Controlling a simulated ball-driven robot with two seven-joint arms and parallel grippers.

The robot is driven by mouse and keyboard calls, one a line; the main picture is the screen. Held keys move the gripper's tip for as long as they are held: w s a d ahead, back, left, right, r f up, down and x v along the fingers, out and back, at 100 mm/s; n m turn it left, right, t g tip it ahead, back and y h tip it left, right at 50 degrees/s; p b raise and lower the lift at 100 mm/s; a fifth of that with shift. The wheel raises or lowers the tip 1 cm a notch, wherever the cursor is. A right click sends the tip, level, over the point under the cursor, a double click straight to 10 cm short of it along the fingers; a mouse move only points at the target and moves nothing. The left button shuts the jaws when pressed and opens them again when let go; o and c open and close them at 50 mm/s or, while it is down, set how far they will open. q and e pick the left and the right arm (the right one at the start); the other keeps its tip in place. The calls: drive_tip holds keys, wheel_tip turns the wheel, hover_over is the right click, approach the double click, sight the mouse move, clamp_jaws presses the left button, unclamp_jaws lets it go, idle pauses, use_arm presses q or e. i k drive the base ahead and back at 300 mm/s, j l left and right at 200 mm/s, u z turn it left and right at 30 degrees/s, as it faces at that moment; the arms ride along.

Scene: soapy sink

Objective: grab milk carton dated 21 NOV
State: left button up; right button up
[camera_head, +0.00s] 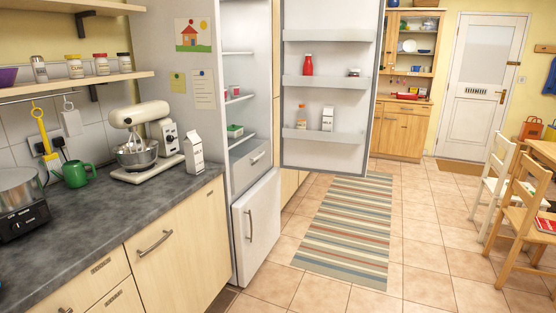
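A white milk carton (194,152) with a gabled top stands upright on the dark counter, near its right end beside the fridge. A second white carton (327,119) stands in the lower rack of the open fridge door, next to an orange-topped bottle (301,116). Both carry small dark print, too small to read, so I cannot tell which one is dated 21 NOV. Neither of my grippers is in view.
The fridge (237,75) stands open, its door (325,155) swung out to the right. A striped rug (345,225) lies on open floor; wooden chairs (530,215) stand right.

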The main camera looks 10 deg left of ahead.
sight(192, 142)
drive_tip(key=i+l+u, duration=0.1)
drive_tip(key=i+u, duration=0.15)
drive_tip(key=i, duration=1.5)
drive_tip(key=i+u, duration=0.2)
drive_tip(key=i, duration=0.3)
drive_tip(key=i+l+u, duration=0.15)
drive_tip(key=i, duration=0.35)
